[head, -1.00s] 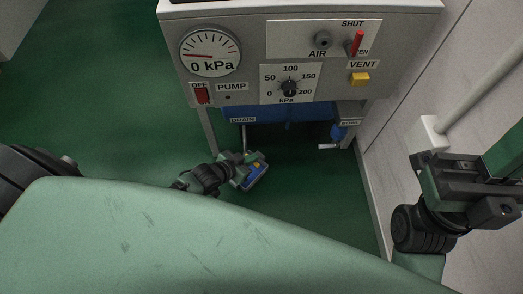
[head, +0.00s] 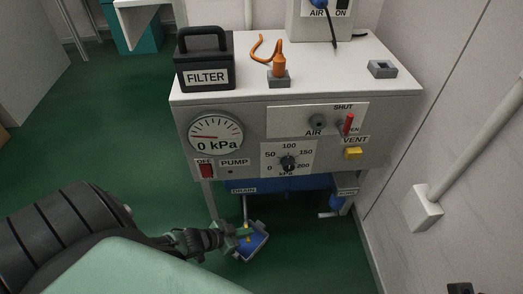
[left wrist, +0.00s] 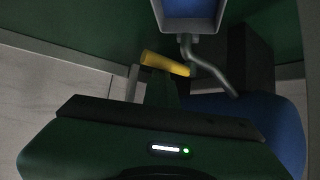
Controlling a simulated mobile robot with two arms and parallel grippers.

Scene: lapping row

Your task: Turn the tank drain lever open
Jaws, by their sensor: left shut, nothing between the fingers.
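The yellow drain lever (left wrist: 165,64) shows in the left wrist view beside a bent grey drain pipe (left wrist: 207,66). In the head view a small bit of yellow shows by my left gripper (head: 236,231), below the DRAIN label (head: 244,190). My left gripper is shut and empty, with its tip close to the lever; I cannot tell whether they touch. A blue tray with a grey rim (head: 262,250) lies under the pipe. The blue tank (left wrist: 270,128) fills the lower right of the wrist view. Only a dark piece of my right arm or gripper shows at the head view's bottom right corner.
Above stands the grey pump cabinet (head: 185,115) with a gauge (head: 216,134), dial and switches. A filter box (head: 205,64) and an orange fitting (head: 279,67) stand on top. A wall (head: 455,130) closes the right side.

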